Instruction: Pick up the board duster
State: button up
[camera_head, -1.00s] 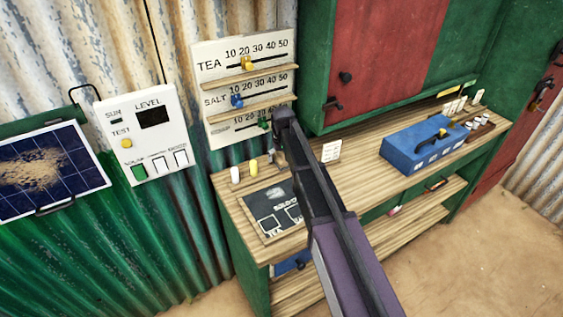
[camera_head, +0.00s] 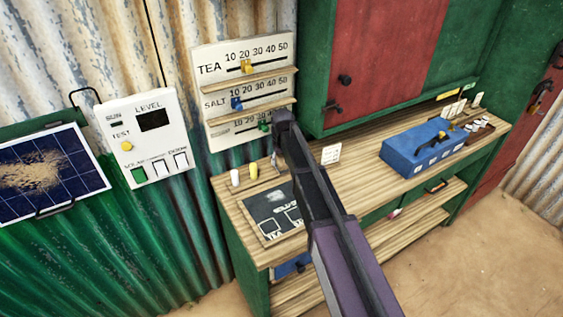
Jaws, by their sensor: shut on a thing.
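My arm reaches from the lower right over the wooden counter, and its dark links cover much of the work spot. Only a small grey part of my gripper (camera_head: 275,164) shows at the left edge of the arm, just above the back of the blackboard. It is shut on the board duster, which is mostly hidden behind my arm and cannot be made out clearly. The blackboard (camera_head: 262,213) lies flat on the counter's left end, with chalk writing on it, and its right side is covered by my arm.
A white piece (camera_head: 235,177) and a yellow piece (camera_head: 253,171) stand behind the blackboard. A small white card (camera_head: 331,154) and a blue box (camera_head: 417,150) stand farther right on the counter (camera_head: 360,175). The slider panel (camera_head: 243,90) is on the wall behind. Counter space between card and box is clear.

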aim_at(280, 158)
jog(key=shift+r, duration=0.1)
notch_tip(280, 158, up, 3)
jog(key=p, duration=0.3)
jog(key=shift+r+p, duration=0.2)
jog(key=shift+p, duration=0.15)
jog(key=s+d, duration=0.1)
jog(key=s, duration=0.4)
jog(key=s+d+r+p, duration=0.1)
jog(key=s, duration=0.4)
jog(key=s+d, duration=0.2)
jog(key=s, duration=0.3)
jog(key=shift+s+d+r, duration=0.1)
jog(key=shift+s+r, duration=0.05)
jog(key=shift+s, duration=0.1)
jog(key=o, duration=0.7)
jog(key=c, duration=0.4)
jog(key=shift+w, duration=0.1)
jog(key=shift+c, duration=0.2)
jog(key=shift+r, duration=0.1)
